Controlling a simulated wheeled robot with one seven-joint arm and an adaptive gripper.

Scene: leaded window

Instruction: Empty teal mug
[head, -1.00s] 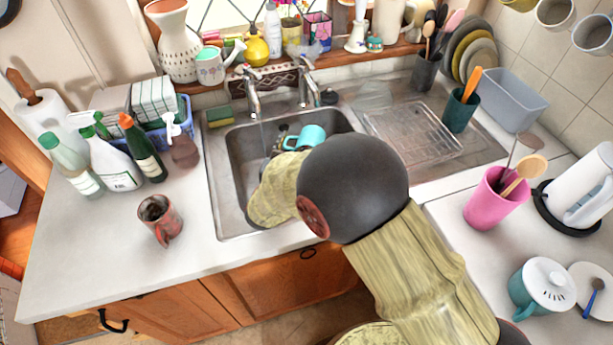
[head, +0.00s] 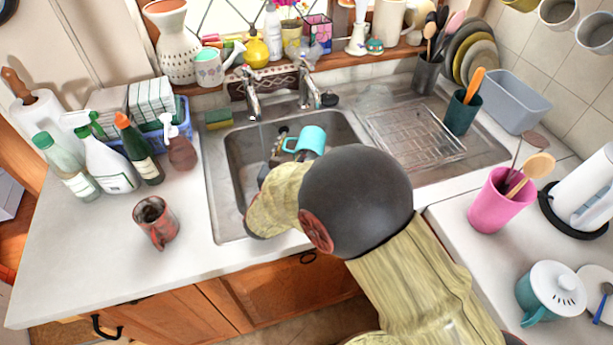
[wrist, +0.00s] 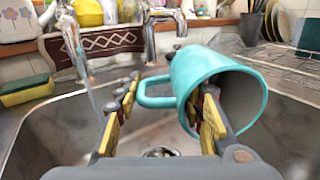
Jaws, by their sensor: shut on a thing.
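The teal mug (head: 309,139) is held above the sink basin (head: 237,165), with its handle to the left. In the wrist view, the mug (wrist: 222,75) is tipped over, its mouth facing right and toward the camera. My gripper (wrist: 168,100) is shut on the mug, with the handle between the fingers and the right finger at the mug's wall. In the head view my arm hides most of the gripper. The mug's inside looks plain where it shows. I see no liquid falling from it.
A thin stream of water runs from the left tap (wrist: 75,45). A second tap (head: 305,90) stands beside it. A green-yellow sponge (head: 219,119) lies on the sink's back left edge. A red mug (head: 157,222) stands on the left counter. A lidded teal pot (head: 550,289) stands at right.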

